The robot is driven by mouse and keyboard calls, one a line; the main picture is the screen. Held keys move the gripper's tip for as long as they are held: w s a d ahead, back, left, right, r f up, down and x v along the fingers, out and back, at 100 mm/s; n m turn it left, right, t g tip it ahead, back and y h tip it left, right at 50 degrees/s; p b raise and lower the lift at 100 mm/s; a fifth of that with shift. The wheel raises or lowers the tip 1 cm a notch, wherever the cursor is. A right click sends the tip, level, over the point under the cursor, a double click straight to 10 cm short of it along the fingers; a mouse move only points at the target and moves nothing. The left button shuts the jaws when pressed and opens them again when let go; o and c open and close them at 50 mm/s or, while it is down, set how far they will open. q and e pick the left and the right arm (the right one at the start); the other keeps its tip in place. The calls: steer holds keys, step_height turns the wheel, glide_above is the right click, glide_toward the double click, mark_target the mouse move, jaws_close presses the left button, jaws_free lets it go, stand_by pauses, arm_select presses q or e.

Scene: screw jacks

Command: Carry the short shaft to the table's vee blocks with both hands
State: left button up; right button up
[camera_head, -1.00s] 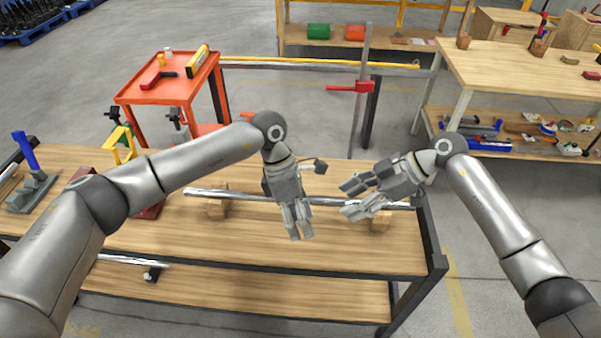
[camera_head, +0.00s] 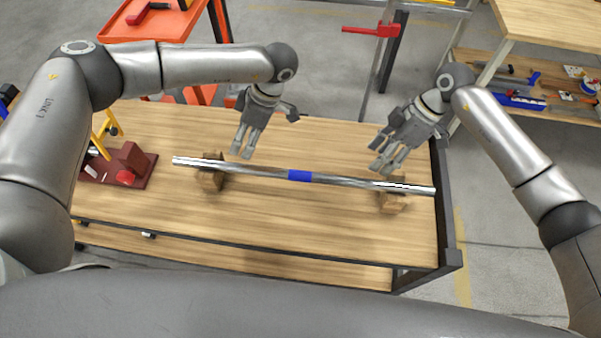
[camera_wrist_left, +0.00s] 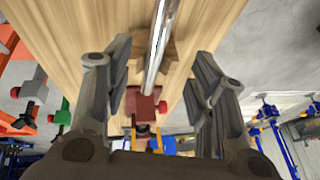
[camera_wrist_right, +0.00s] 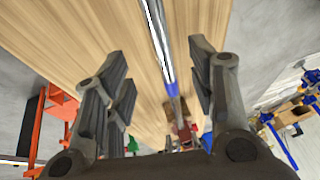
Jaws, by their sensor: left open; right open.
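The shaft (camera_head: 262,173), a shiny bar with a blue band near its middle, lies across two wooden vee blocks, left (camera_head: 210,181) and right (camera_head: 393,201), on the table (camera_head: 300,220). My left gripper (camera_head: 243,153) is open and empty, behind and above the shaft, just right of the left block. My right gripper (camera_head: 385,167) is open and empty, above and behind the shaft near the right block. The left wrist view shows the shaft (camera_wrist_left: 157,45) between the spread fingers, apart from them. The right wrist view shows the shaft (camera_wrist_right: 158,40) likewise between open fingers.
A dark red fixture (camera_head: 125,165) stands on the table to the left. An orange cart (camera_head: 160,25) is behind it. A red clamp on a post (camera_head: 375,30) stands behind the table. A shelved workbench (camera_head: 545,45) is at the back right. The table front is clear.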

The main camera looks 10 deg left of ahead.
mark_target(235, 164)
arm_select(q)
steer(key=x, duration=1)
steer(key=shift+w+a+f, duration=0.1)
steer(key=shift+f, duration=0.25)
arm_select(e)
steer(key=x, duration=1)
steer(key=shift+w+a+f, duration=0.1)
steer(key=shift+f, duration=0.2)
arm_select(q)
jaws_close()
arm_select(e)
jaws_close()
arm_select(q)
steer(key=shift+w+r, duration=0.2)
steer(key=shift+r, duration=0.05)
arm_select(e)
steer(key=shift+w+a+r, duration=0.1)
steer(key=shift+w+r, duration=0.1)
steer(key=shift+r, duration=0.1)
